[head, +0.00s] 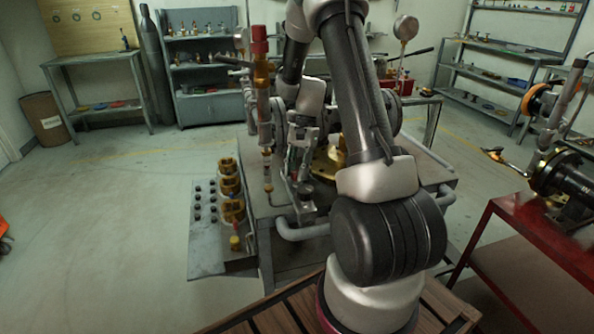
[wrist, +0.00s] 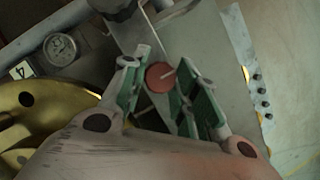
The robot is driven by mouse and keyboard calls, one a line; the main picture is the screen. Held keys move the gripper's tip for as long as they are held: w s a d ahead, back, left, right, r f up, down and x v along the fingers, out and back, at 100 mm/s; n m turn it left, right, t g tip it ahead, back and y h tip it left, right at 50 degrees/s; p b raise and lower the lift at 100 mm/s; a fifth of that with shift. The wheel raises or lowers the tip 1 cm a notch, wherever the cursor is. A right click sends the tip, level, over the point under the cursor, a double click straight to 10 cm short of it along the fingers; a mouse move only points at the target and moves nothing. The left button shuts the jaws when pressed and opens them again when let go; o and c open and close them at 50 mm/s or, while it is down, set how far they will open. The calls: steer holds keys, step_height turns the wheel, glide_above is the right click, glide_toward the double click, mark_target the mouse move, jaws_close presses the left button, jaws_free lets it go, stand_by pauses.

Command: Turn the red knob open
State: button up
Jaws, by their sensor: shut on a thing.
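In the wrist view, the round red knob (wrist: 160,77), with a pale bar across its edge, lies between the two green-padded fingers of my gripper (wrist: 163,88). The fingers are shut on it, one on each side. In the head view, my gripper (head: 299,180) reaches down over the near part of the grey workbench (head: 270,205). The knob cannot be made out clearly there, as the gripper and arm cover that spot.
A brass flange (wrist: 35,115) and a pressure gauge (wrist: 60,46) are left of my gripper in the wrist view. A vertical pipe with a red top (head: 260,45) stands close by. A red table (head: 540,235) is at right.

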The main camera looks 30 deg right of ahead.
stand_by(0.3)
steer(key=o, duration=1)
steer(key=v, duration=1.2)
